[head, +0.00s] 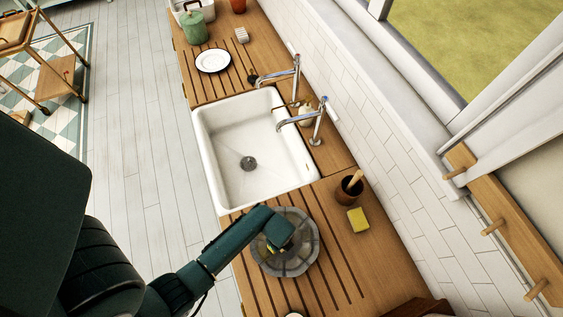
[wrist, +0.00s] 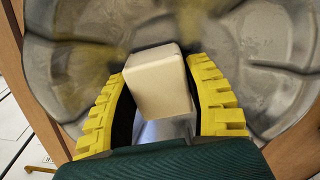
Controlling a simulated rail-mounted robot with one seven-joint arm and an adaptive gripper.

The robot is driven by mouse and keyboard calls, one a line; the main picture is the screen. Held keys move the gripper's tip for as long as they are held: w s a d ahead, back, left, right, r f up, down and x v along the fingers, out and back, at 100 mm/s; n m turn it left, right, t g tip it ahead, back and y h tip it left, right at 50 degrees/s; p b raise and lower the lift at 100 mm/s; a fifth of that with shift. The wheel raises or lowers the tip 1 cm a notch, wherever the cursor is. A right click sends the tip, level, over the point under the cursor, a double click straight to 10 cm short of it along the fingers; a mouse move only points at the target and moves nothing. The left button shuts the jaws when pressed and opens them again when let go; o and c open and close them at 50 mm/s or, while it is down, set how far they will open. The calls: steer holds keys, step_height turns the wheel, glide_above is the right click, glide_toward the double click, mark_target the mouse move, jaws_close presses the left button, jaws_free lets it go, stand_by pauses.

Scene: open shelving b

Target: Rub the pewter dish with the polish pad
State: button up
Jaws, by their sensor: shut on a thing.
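The pewter dish (head: 294,263) is a round grey metal dish with a lobed rim. It lies on the grooved wooden counter near the sink's front edge. In the wrist view the dish (wrist: 265,75) fills most of the background, with dull yellowish smudges on its surface. My gripper (wrist: 160,82) has yellow ridged fingers shut on the cream block-shaped polish pad (wrist: 158,88). The pad is over the dish; I cannot tell whether it touches it. In the head view my gripper (head: 272,244) is above the dish and hides its middle and the pad.
A white sink (head: 240,140) with two taps lies beyond the dish. A dark cup (head: 347,190) with a wooden handle in it and a yellow sponge (head: 358,220) stand to the right. A white plate (head: 213,61) and green canister (head: 194,28) are at the far end.

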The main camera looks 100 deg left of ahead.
steer(key=w+a, duration=0.2)
steer(key=w, duration=0.1)
steer(key=shift+r, duration=0.1)
step_height(320, 180, up, 2)
steer(key=shift+s+d+r+p, duration=0.15)
steer(key=shift+r+p, duration=0.1)
steer(key=shift+p, duration=0.65)
step_height(320, 180, up, 5)
steer(key=p, duration=0.5)
steer(key=shift+r, duration=0.15)
